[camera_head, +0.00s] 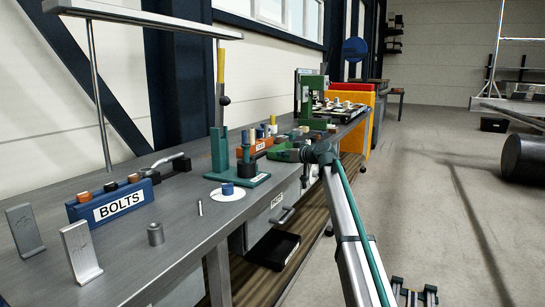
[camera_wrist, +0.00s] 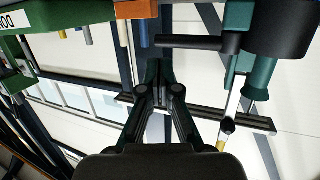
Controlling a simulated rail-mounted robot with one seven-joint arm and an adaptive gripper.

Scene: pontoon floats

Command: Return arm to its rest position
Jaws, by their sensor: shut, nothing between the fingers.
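My gripper (camera_wrist: 160,68) is in the middle of the wrist view, its two dark fingers drawn together with nothing between them. In the head view my arm reaches up from the bottom, right of centre, with its green elbow-like end near the front edge of the workbench (camera_head: 187,222). The fingertips are not clear in the head view. In the wrist view the scene is upside down, with the green press stand (camera_wrist: 262,75) at upper right and an orange bin (camera_wrist: 136,9) at the top. No contact with these shows.
A dark barrel (camera_head: 525,158) lies at right. The floor between is open.

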